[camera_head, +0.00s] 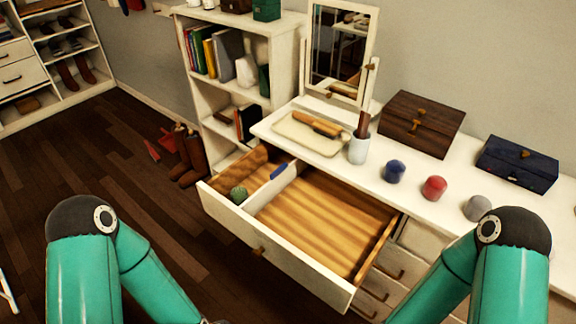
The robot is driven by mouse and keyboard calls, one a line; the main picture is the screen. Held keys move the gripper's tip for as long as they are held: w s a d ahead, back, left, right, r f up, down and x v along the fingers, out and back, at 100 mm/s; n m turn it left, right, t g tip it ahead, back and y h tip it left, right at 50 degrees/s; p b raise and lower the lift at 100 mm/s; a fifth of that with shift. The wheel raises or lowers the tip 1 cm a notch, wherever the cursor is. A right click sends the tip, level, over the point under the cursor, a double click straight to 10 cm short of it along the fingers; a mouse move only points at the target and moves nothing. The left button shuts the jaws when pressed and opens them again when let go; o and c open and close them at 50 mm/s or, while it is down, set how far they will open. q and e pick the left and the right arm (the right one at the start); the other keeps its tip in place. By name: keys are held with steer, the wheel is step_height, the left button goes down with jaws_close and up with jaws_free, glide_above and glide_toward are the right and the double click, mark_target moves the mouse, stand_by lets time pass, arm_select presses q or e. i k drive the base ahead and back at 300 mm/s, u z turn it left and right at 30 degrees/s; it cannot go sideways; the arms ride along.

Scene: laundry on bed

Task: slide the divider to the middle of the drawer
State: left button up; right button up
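The drawer (284,257) is pulled open below the white dresser top, and its floor is ribbed wood. The white divider (270,187) stands across the drawer, left of the middle, making a small left compartment and a wide right one. A green ball-like item (239,195) and a blue item (279,171) lie at the left, by the divider. The wide right compartment is empty. My two teal arms show at the bottom left and bottom right; both grippers are outside the picture.
On the dresser top (393,202) are a tray (299,140), a cup (358,150), several small round jars, a mirror (338,58), a brown box (421,124) and a blue box (517,164). A bookshelf (231,102) stands at the left; boots (189,155) stand on the floor.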

mark_target(284, 174)
steer(key=u, duration=0.05)
steer(key=k, duration=1)
steer(key=u, duration=0.75)
steer(key=i, duration=1.5)
steer(key=z, duration=2.2)
steer(key=i, duration=0.15)
steer(key=u, duration=0.2)
